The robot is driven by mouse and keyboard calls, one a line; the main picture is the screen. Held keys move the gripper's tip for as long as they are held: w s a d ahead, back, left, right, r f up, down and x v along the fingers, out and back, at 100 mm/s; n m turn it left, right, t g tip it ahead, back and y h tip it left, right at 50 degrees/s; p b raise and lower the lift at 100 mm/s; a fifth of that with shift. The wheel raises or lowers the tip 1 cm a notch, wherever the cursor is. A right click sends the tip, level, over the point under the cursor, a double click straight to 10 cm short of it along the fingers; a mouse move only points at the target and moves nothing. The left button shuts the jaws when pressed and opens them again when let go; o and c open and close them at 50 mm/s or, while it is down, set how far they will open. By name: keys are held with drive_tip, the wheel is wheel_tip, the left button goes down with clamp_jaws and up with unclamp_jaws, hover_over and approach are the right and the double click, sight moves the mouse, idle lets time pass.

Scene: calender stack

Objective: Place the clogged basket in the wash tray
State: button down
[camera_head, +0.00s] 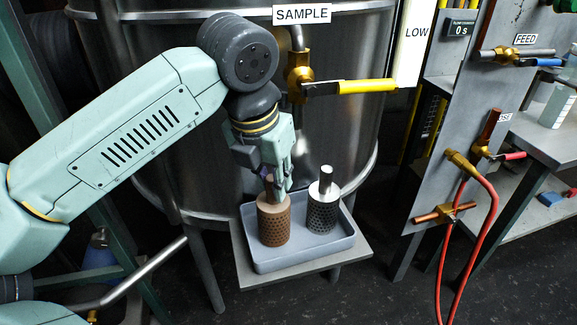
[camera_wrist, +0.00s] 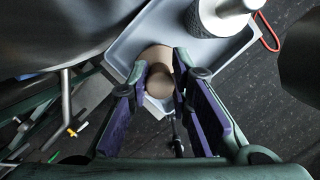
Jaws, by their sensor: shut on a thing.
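The brown, clogged-looking perforated basket (camera_head: 274,221) is upright at the left side of a grey tray (camera_head: 303,256) in the head view. Its base appears to be inside the tray; whether it touches the floor I cannot tell. My gripper (camera_head: 275,186) is above it, shut on its top stem, which the fingers partly hide. In the wrist view the brown basket (camera_wrist: 156,55) shows between the fingers (camera_wrist: 160,88), over the tray (camera_wrist: 130,42). No label marks this tray as the wash tray.
A clean steel perforated basket (camera_head: 323,214) stands upright in the tray, close right of the brown one. A large steel tank (camera_head: 190,150) rises behind, with a yellow-handled sample valve (camera_head: 350,87). At right are a valve panel (camera_head: 440,130) and red hose (camera_head: 492,215).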

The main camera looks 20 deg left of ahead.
sight(266, 208)
drive_tip(key=shift+s+a+f, duration=0.1)
drive_tip(key=shift+s, duration=0.05)
drive_tip(key=shift+f, duration=0.2)
drive_tip(key=c, duration=1.5)
unclamp_jaws()
drive_tip(key=shift+o, duration=0.2)
drive_tip(key=p+v, duration=0.4)
drive_tip(key=v, duration=0.4)
